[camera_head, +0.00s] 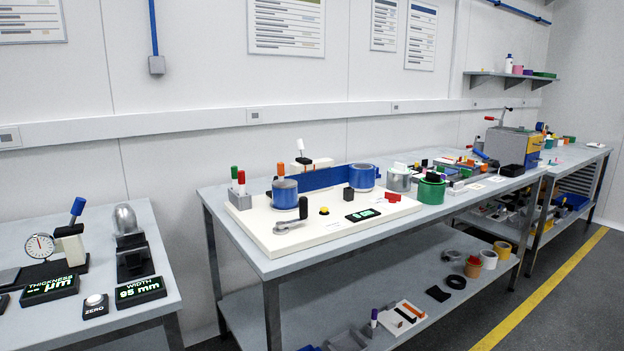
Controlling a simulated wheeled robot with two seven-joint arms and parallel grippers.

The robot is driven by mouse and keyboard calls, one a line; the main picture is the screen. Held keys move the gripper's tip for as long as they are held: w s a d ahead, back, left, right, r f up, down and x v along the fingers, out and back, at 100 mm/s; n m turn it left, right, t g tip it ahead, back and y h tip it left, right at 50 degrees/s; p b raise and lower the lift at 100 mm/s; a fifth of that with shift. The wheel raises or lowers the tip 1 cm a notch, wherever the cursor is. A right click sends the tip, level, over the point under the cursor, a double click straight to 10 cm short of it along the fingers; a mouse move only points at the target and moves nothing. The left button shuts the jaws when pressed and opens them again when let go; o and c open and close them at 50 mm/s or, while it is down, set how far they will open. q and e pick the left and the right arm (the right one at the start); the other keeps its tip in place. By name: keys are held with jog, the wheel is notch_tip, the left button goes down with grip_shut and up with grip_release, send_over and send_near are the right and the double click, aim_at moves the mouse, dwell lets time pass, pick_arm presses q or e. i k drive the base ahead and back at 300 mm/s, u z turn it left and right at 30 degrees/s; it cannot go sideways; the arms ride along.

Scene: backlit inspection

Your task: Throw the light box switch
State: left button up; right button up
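I cannot make out with certainty a light box or its switch in the head view. On the middle bench, a cream base plate (330,227) carries two blue cylinders, a small green-lit display (362,215) and a yellow button (324,210). A grey lever (288,228) with an upright black knob (303,208) sits at the plate's front left. Neither of my grippers is in view.
The left bench (187,298) holds a dial gauge (40,246), two lit displays and a ZERO button (95,305). A floor gap separates it from the middle bench. A grey-yellow machine (513,145) stands farther right. Open floor (560,315) lies at lower right.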

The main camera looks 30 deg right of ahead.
aim_at(299, 143)
jog(key=z, duration=2.5)
jog(key=i, duration=2)
jog(key=u, duration=2.95)
